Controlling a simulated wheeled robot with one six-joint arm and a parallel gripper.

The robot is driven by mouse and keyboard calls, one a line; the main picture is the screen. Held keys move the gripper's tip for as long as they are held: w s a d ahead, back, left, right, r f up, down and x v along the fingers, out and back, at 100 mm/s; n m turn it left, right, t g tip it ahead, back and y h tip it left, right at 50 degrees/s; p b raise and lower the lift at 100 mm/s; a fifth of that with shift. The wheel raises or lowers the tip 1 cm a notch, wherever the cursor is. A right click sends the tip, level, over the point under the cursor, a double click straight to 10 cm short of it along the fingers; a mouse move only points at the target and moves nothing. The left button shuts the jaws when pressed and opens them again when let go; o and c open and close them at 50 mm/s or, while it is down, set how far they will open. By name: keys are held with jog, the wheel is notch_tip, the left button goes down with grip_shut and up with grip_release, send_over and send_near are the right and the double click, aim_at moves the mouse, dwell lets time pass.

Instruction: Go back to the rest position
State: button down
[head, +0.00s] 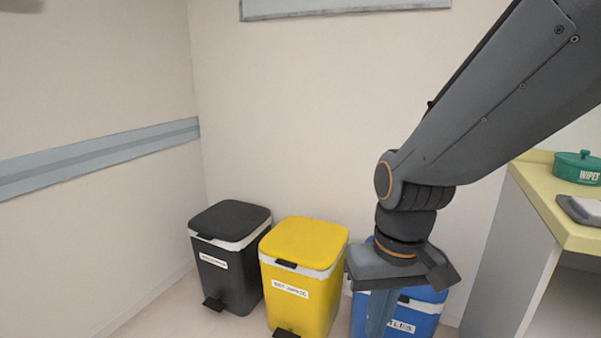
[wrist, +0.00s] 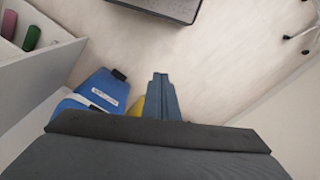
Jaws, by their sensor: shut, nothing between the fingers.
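My gripper (head: 381,312) hangs pointing down in the head view, in front of the blue bin (head: 425,312) and to the right of the yellow bin. In the wrist view my gripper's fingers (wrist: 160,84) are together with nothing between them, above the pale floor. The blue bin (wrist: 97,98) lies to the left of the fingers in that view. A small piece of the yellow bin (wrist: 136,106) shows just beside them. My arm reaches in from the upper right in the head view and hides part of the blue bin.
A black bin (head: 226,262) stands left of the yellow bin (head: 303,262), all against the wall. A counter (head: 550,205) with a green wipes tub (head: 577,168) and a grey tray (head: 582,210) is at the right. A dark-topped object (wrist: 165,8) is at the wrist view's top. Floor between is clear.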

jog(key=s+d+r+m+p, duration=0.1)
jog(key=s+d+r+p, duration=0.2)
jog(key=d+r+p, duration=0.4)
jog(key=r+p, duration=0.1)
jog(key=p, duration=0.5)
jog(key=shift+m+h+p, duration=0.3)
